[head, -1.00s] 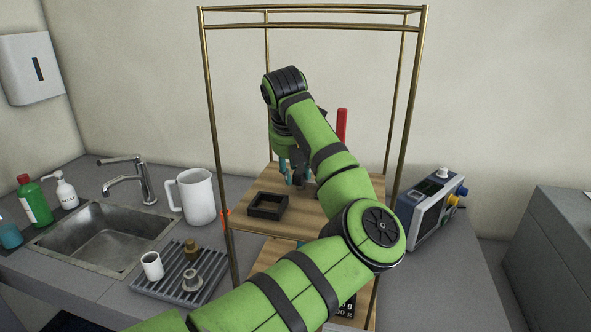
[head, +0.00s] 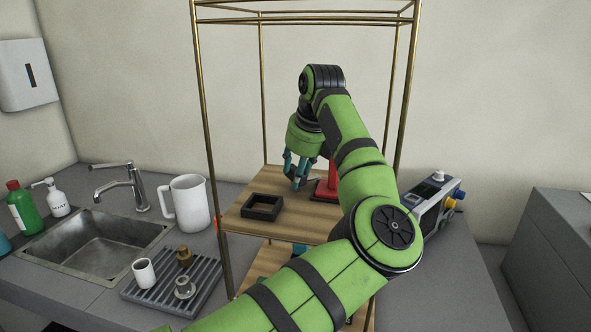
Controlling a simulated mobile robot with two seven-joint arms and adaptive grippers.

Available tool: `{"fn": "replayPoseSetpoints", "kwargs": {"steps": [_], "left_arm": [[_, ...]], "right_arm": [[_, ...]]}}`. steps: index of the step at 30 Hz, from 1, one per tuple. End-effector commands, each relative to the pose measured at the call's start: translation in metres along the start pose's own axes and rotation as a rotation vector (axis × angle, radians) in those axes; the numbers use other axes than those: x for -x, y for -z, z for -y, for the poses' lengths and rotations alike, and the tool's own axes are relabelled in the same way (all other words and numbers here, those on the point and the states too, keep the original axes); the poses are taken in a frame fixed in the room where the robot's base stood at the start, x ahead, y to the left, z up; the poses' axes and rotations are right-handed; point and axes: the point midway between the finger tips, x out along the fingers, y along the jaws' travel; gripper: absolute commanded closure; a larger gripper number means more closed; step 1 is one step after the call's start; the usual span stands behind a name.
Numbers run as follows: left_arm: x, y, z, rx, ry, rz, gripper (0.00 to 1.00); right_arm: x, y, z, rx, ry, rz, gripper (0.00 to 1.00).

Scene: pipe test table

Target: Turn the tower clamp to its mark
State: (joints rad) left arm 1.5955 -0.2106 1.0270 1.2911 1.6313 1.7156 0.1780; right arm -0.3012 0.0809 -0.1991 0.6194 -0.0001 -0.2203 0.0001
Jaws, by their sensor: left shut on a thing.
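My left gripper (head: 298,182) points down over the wooden upper shelf (head: 235,217), its teal fingers close to the board. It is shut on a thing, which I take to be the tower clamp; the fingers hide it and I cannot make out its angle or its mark. A red upright piece with a wider foot (head: 326,190) stands on the shelf just right of the fingers. My left arm hides its upper part. My right gripper is not in view.
A dark square frame (head: 262,206) lies on the shelf, left of the fingers. Thin brass posts (head: 207,120) surround the shelf. A white jug (head: 190,203), a grey rack (head: 172,282) and a sink (head: 95,245) are left; a blue-grey device (head: 432,203) is right.

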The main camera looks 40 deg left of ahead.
Motion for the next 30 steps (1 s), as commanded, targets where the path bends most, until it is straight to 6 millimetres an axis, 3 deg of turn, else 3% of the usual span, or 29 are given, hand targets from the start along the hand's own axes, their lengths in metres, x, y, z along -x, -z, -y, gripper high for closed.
{"fn": "replayPoseSetpoints", "kwargs": {"steps": [12, 27, 28, 29, 30], "left_arm": [[-0.001, 0.002, 0.0029, 0.148, -0.064, -0.007, 0.95], [-0.0019, 0.0025, 0.003, 0.162, -0.07, -0.009, 0.95], [-0.0019, 0.0025, 0.003, 0.162, -0.07, -0.009, 0.5], [-0.0019, 0.0024, 0.003, 0.162, -0.07, -0.008, 0.38], [-0.0017, 0.0023, 0.0031, 0.162, -0.069, -0.008, 0.38]], "right_arm": [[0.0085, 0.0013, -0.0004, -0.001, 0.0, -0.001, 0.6], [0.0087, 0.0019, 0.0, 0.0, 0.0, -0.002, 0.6], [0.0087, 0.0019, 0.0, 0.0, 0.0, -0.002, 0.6], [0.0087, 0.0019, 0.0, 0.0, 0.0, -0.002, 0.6], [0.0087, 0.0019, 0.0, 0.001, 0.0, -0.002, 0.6]]}}
